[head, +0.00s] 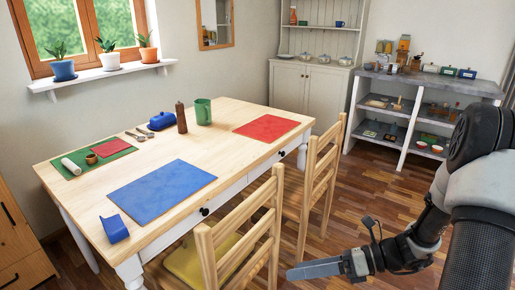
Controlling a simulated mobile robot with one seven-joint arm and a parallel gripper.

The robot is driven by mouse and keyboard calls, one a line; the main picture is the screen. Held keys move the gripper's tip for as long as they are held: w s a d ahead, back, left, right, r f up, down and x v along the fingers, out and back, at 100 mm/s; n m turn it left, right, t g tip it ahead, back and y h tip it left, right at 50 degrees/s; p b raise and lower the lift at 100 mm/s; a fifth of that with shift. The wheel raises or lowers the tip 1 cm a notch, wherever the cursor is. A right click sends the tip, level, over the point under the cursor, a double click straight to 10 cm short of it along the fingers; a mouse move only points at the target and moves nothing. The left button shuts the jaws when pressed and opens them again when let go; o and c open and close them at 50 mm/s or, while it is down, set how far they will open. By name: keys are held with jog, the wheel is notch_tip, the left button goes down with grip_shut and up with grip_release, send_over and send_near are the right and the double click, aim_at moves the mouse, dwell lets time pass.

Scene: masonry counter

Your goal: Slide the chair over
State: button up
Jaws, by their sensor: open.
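Two wooden ladder-back chairs stand at the near long side of the dining table (150,128). The nearer chair (240,232) has a yellow-green seat pad and is partly cut off by the bottom edge. The farther chair (318,185) stands to its right, with its seat partly under the table. My gripper (290,273) is low, to the right of the nearer chair's back and in front of the farther chair, with its fingers pointing left. I see no contact with either chair. It is open and holds nothing that I can see; one finger hides the other.
The table holds a blue mat (162,192), a red mat (267,125), a green mat (98,158), a green pitcher (203,111) and a pepper mill (181,118). Masonry shelves (425,84) and a white cabinet (309,98) stand behind.

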jog(key=s+d+r+n+t+h, duration=0.1)
jog(key=s+r+n+h, duration=0.35)
jog(key=r+n, duration=0.35)
jog(key=s+d+r+n+t+h, duration=0.15)
jog(key=s+r+n+h, duration=0.35)
jog(key=n, duration=0.6)
jog(key=s+r+n+t+h, duration=0.2)
jog(key=s+r+n+h, duration=0.15)
jog(key=r+n, duration=0.5)
notch_tip(320, 180, up, 24)
jog(key=p, duration=2.4)
jog(key=shift+w+n+h, duration=0.25)
jog(key=shift+n+h, duration=0.05)
jog(key=shift+n, duration=0.15)
jog(key=shift+a+f+g, duration=0.1)
jog(key=shift+g, duration=0.15)
